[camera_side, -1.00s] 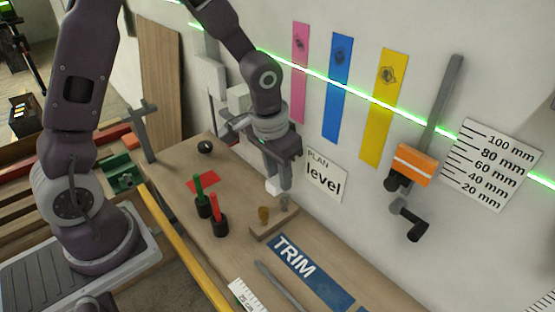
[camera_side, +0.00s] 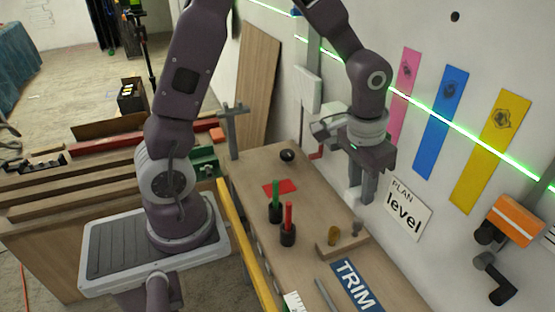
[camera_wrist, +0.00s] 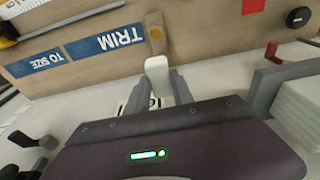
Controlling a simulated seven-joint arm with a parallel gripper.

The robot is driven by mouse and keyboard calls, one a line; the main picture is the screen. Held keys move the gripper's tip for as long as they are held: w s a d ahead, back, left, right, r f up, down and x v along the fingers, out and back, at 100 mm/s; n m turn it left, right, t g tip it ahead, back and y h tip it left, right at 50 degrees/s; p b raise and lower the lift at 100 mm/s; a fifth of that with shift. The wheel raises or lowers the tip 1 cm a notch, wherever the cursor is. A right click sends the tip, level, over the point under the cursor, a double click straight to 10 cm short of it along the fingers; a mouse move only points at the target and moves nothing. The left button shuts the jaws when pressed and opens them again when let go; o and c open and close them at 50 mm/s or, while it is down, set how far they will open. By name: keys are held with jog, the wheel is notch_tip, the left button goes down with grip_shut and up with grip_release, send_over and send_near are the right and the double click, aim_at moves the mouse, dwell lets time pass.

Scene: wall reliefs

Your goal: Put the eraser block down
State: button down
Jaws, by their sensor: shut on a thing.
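The eraser block (camera_wrist: 157,72) is a small white block with rounded edges. In the wrist view it sits between the two grey fingers of my gripper (camera_wrist: 158,88), which are shut on it. In the side view my gripper (camera_side: 361,192) points down beside the wall, above the far edge of the bench (camera_side: 262,220). The block is mostly lost against the fingers there. It hangs clear of the bench top, above and behind the small wooden holder (camera_side: 325,252).
Black cups with a green marker (camera_side: 275,195) and a red marker (camera_side: 288,215) stand on the bench, near a red patch (camera_side: 281,187) and a black puck (camera_side: 287,155). A blue TRIM strip (camera_side: 356,286) lies in front. The "level" sign (camera_side: 408,208) is close to my gripper.

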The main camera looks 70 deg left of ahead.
notch_tip(320, 180, up, 22)
jog(key=s+a+n+y, duration=0.15)
jog(key=a+n, duration=0.85)
jog(key=a, duration=1)
jog(key=s+a+n+g, duration=0.2)
jog(key=s+a+n, duration=0.7)
jog(key=a, duration=0.5)
jog(key=shift+m, duration=0.5)
jog(key=f, duration=1.2)
jog(key=s+f, duration=0.1)
jog(key=f, duration=2.4)
jog(key=shift+s+d+f, duration=0.15)
jog(key=shift+s+f, duration=0.05)
jog(key=shift+f, duration=0.1)
jog(key=c, duration=1.1)
grip_release()
